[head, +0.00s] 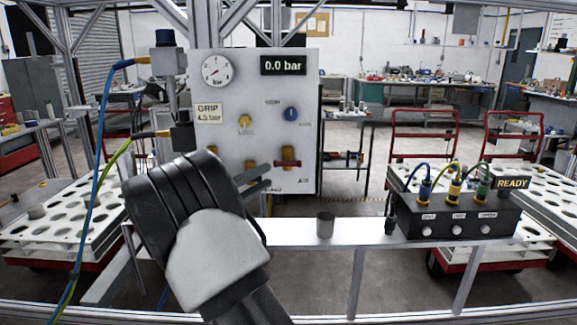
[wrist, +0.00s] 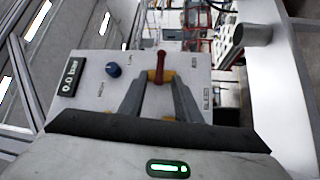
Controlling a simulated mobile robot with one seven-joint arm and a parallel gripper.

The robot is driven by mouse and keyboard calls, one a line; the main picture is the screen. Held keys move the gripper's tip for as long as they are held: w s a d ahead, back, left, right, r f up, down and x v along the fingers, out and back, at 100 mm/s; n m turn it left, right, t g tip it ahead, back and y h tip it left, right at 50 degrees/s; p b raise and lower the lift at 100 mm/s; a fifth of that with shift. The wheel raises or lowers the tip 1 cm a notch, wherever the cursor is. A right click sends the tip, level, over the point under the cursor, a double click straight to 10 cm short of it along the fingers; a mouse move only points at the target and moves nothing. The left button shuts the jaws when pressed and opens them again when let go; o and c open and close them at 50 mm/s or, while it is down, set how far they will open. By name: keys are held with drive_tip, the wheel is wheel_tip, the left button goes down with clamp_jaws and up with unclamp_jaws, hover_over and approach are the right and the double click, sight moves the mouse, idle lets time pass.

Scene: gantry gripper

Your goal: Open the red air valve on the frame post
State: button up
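The red air valve (head: 288,163) is a small red lever on a brass body, on the right lower part of the grey panel (head: 300,110). Its lever lies level in the head view. In the wrist view the red lever (wrist: 161,64) stands upright in the picture, just beyond and between the fingertips. Contact cannot be told.
The panel also carries a gauge (head: 217,70), a 0.0 bar display (head: 283,65), a yellow knob (head: 245,121) and a blue knob (head: 291,114). A grey cylinder (head: 325,225) stands on the rail below. A black box (head: 455,215) with cables and a READY sign is at right.

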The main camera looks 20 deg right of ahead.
sight(285, 165)
drive_tip(key=x, duration=1)
drive_tip(key=shift+w+d, duration=0.1)
drive_tip(key=shift+d, duration=0.05)
clamp_jaws()
